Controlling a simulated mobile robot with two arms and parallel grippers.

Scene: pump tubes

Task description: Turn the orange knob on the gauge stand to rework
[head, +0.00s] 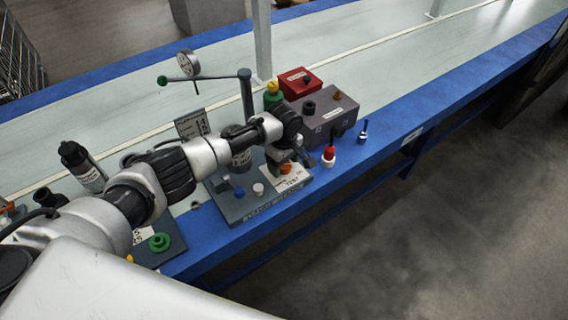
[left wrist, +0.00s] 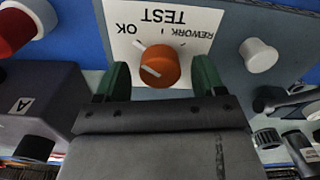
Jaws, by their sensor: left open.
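The gauge stand (head: 243,210) is a grey base on the bench, with a post and a dial gauge (head: 187,64). Its orange knob (left wrist: 158,66) sits on a white label (left wrist: 124,20) in the left wrist view. There the label is upside down, reading TEST, with OK at left and REWORK at right. A white line on the knob lies on its lower left part; which mark it indicates is unclear. In the head view the knob (head: 285,168) is partly hidden. My left gripper (left wrist: 160,78) is open, its green fingers on either side of the knob, apart from it.
A grey box (head: 330,112), a red box (head: 299,83) and a red-and-white piece (head: 328,156) stand close by. A black-capped bottle (head: 82,167) is at left.

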